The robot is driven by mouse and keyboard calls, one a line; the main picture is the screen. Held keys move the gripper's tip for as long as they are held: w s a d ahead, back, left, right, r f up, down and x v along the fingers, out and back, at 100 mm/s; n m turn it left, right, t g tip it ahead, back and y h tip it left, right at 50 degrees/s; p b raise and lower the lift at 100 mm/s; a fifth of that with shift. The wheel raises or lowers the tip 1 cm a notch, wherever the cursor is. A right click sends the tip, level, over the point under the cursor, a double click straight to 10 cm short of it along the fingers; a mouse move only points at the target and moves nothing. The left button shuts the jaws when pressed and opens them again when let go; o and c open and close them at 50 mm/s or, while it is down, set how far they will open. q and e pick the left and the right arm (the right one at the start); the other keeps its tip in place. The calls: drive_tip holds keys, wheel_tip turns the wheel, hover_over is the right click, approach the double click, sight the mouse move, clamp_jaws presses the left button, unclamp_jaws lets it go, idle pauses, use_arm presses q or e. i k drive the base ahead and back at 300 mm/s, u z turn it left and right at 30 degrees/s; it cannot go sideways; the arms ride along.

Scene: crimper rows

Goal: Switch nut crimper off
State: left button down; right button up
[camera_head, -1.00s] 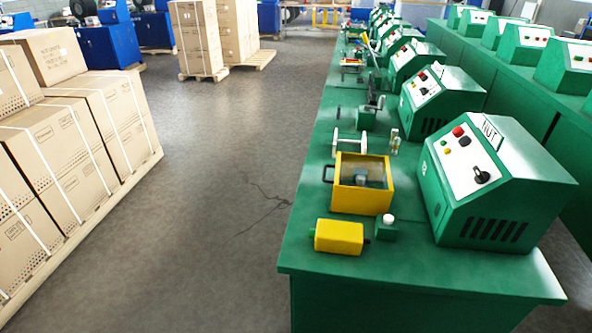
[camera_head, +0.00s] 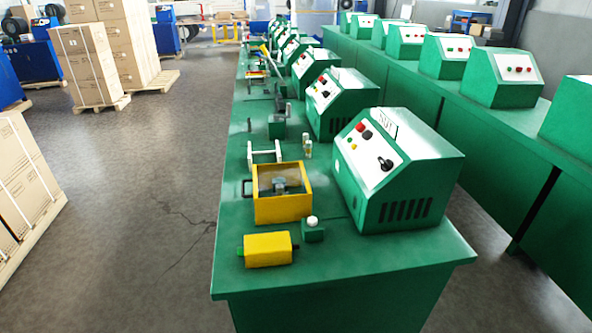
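The nut crimper's green control box (camera_head: 405,175) stands at the near right end of the green bench. A label plate reading NUT (camera_head: 388,122) sits on its top edge. The knob's exact setting is too small to tell. A yellow-framed unit (camera_head: 283,208) with a clear cover stands left of the box. Neither of my grippers shows in the head view.
A yellow block (camera_head: 268,250) and a small green box with a white button (camera_head: 313,230) sit at the bench's front (camera_head: 350,281). More green control boxes line this bench and the bench behind at right. Open floor (camera_head: 150,190) lies left, with carton pallets beyond.

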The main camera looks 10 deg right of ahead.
sight(387, 165)
drive_tip(key=z, duration=0.1)
drive_tip(key=k, duration=0.35)
drive_tip(key=z, duration=0.6)
